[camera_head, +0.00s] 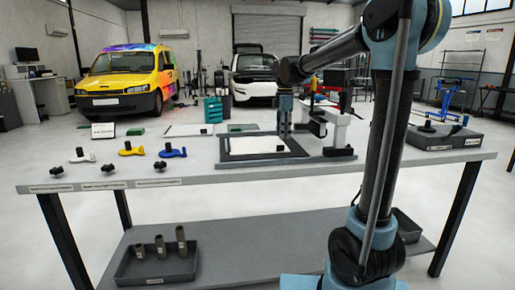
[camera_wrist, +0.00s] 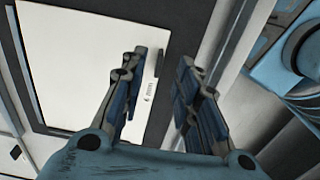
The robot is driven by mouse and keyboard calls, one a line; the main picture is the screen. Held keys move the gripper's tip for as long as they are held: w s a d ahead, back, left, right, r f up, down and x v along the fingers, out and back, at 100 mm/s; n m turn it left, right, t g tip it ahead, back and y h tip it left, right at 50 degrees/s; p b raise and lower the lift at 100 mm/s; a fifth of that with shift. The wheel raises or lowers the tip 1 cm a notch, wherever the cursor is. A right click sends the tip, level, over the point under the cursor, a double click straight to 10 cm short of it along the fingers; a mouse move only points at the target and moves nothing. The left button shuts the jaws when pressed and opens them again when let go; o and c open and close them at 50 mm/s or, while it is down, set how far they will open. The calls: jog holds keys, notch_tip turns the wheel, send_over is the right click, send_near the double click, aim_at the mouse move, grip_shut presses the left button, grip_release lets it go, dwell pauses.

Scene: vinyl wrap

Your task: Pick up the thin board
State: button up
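The thin board looks to be the white rectangular sheet (camera_head: 256,145) lying flat inside a dark grey frame (camera_head: 232,160) on the workbench. In the wrist view the white sheet (camera_wrist: 85,60) fills the left and centre, with small dark marks near its right edge. My gripper (camera_head: 284,130) points down at the right part of the frame. In the wrist view my gripper (camera_wrist: 165,95) is open with nothing visible between its fingers. The left finger overlaps the sheet; the right finger overlaps the dark border. I cannot tell the fingers' height above it.
The workbench (camera_head: 210,175) holds yellow (camera_head: 131,149), blue (camera_head: 172,151) and white (camera_head: 81,155) handled tools at left. A clamp-like stand (camera_head: 337,125) is close to the right of my gripper. A dark tray (camera_head: 445,137) sits at far right.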

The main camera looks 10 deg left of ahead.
jog(key=shift+a+f, duration=0.15)
jog(key=shift+f, duration=2.7)
grip_shut()
